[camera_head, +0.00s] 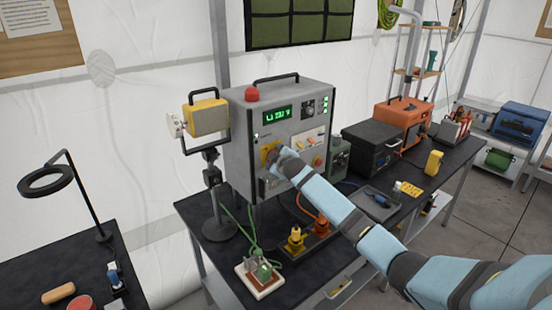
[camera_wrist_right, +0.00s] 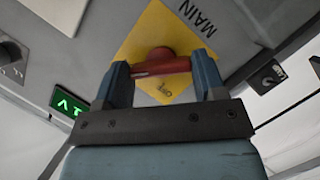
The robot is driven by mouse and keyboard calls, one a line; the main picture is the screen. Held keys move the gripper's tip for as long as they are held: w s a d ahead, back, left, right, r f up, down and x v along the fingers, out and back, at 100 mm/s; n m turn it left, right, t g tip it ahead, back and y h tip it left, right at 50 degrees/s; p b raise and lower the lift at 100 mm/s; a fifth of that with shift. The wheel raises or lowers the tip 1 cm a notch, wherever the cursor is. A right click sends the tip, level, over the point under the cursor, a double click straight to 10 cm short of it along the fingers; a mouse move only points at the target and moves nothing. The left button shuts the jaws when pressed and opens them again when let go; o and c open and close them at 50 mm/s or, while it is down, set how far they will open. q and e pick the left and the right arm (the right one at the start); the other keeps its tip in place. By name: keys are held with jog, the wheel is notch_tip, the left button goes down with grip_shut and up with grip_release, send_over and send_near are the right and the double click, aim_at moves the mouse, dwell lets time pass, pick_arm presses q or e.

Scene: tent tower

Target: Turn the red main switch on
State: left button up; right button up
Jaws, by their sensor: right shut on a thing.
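The red main switch (camera_wrist_right: 162,62) shows in the right wrist view on a yellow diamond plate (camera_wrist_right: 148,36) with the lettering MAIN beside it. It is on the front of the grey control cabinet (camera_head: 235,150), left of centre. My right gripper (camera_wrist_right: 163,72) has a finger on each side of the red handle and is shut on it. In the head view my right gripper (camera_head: 275,158) reaches the cabinet front and hides most of the switch. The cabinet's green display (camera_head: 278,115) is lit. My left gripper is not in view.
A yellow work lamp (camera_head: 207,117) on a stand is left of the cabinet. Yellow and orange plugs (camera_head: 296,238) and a small board with a green cable (camera_head: 260,276) are on the black bench in front. A black case (camera_head: 372,150) stands to the right.

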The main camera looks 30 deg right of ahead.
jog(key=shift+m, duration=0.3)
dwell(0.4)
jog(key=o, duration=0.9)
jog(key=shift+s, duration=0.1)
jog(key=b+v, duration=0.2)
jog(key=v, duration=1.1)
jog(key=shift+s+d+r+b, duration=0.1)
jog(key=shift+s+r+b, duration=0.1)
jog(key=shift+s+b, duration=0.15)
